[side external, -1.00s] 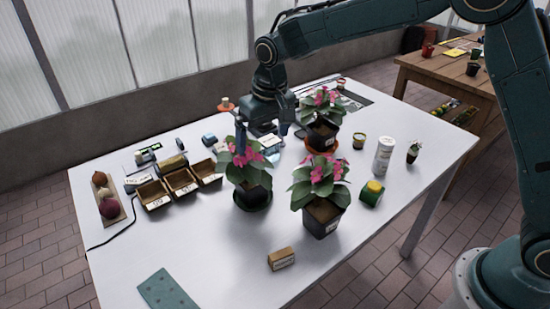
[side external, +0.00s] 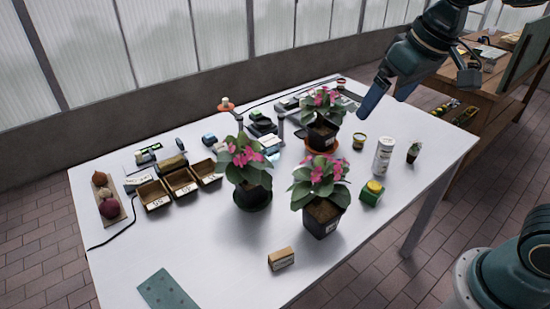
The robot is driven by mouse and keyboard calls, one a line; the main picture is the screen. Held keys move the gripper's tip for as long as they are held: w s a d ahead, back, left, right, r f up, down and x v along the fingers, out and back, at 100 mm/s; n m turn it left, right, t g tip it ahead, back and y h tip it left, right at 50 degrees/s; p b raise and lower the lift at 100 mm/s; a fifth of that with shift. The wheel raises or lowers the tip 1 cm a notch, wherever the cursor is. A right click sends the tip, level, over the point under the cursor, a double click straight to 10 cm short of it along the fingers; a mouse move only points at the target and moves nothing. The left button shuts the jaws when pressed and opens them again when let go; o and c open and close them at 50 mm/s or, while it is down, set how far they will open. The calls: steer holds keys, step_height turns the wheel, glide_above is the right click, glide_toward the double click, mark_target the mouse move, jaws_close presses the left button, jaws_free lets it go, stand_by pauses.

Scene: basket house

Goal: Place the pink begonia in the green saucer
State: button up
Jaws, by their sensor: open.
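Three pink-flowered potted plants stand upright on the white table. The left plant (side external: 245,164) is in a dark pot on a dark, greenish saucer (side external: 254,208). The back plant (side external: 322,105) is in a black pot on an orange saucer (side external: 322,148). The front plant (side external: 319,182) is in a black pot (side external: 320,221), and no saucer shows under it. I cannot tell from their looks which of them is the begonia. My gripper (side external: 388,98) is open and empty, raised at the upper right, apart from all the plants.
Small labelled boxes (side external: 181,182) and a tray of bulbs (side external: 108,199) are at the left. A white canister (side external: 383,156), a green-and-yellow box (side external: 372,193) and a tiny potted plant (side external: 413,152) stand at the right. A small wooden block (side external: 281,259) lies in front. The front-left table is mostly clear.

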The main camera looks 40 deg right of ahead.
steer(key=s+d+f+t, duration=0.1)
steer(key=s+d+f, duration=0.1)
steer(key=s, duration=1.1)
steer(key=shift+s+d+f, duration=0.15)
steer(key=shift+d+f, duration=0.05)
steer(key=shift+d, duration=0.35)
steer(key=shift+o, duration=0.2)
